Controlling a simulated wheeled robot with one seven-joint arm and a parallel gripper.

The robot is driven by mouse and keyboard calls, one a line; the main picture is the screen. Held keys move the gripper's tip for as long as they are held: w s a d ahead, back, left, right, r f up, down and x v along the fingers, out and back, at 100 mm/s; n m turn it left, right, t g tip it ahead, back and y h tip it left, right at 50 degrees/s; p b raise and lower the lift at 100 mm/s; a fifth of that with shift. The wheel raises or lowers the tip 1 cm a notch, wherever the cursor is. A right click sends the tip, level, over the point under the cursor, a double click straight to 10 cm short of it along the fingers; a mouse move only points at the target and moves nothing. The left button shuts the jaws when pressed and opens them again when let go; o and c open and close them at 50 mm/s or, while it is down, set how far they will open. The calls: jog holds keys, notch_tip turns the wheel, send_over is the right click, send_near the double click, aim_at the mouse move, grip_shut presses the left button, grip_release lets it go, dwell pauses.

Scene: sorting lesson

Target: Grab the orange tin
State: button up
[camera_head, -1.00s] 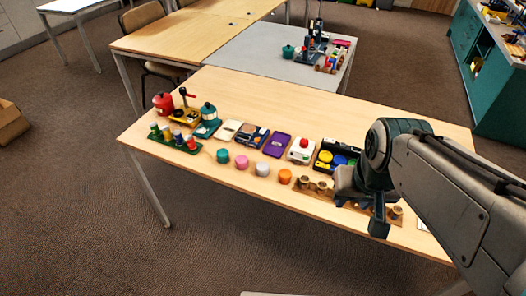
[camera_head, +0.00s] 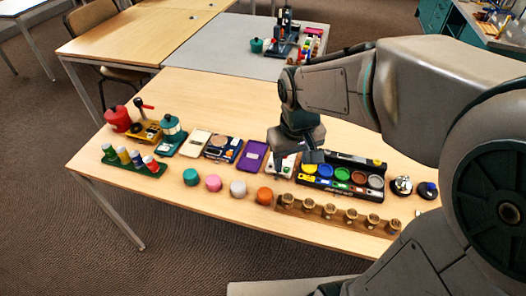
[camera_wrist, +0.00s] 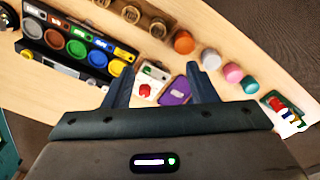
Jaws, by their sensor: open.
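The orange tin (camera_head: 265,196) stands on the wooden table at the right end of a row of small round tins. Beside it are a white tin (camera_head: 237,188), a pink tin (camera_head: 213,183) and a teal tin (camera_head: 190,176). In the wrist view the orange tin (camera_wrist: 183,42) lies ahead of my gripper (camera_wrist: 159,70), between the lines of the two fingers and nearer the right one. My gripper is open and empty. In the head view my gripper (camera_head: 296,163) hangs above the white box with a red button, behind the orange tin and apart from it.
A wooden rack with several cups (camera_head: 330,211) stands close right of the orange tin. A black tray of coloured pots (camera_head: 342,174) and a purple case (camera_head: 253,155) lie behind. The table in front of the tins is clear.

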jog(key=w+a+f+n+g+b, duration=0.1)
jog(key=w+a+f+n+b, duration=0.1)
jog(key=w+a+f, duration=0.3)
send_over(265, 192)
jog(key=f, duration=0.8)
jog(key=shift+s+d+f, duration=0.1)
jog(key=shift+d+f, duration=0.1)
jog(key=shift+f, duration=0.2)
jog(key=shift+a+f+b, duration=0.2)
jog(key=shift+f+b, duration=0.3)
jog(key=shift+f, duration=2.45)
jog(key=c, duration=0.8)
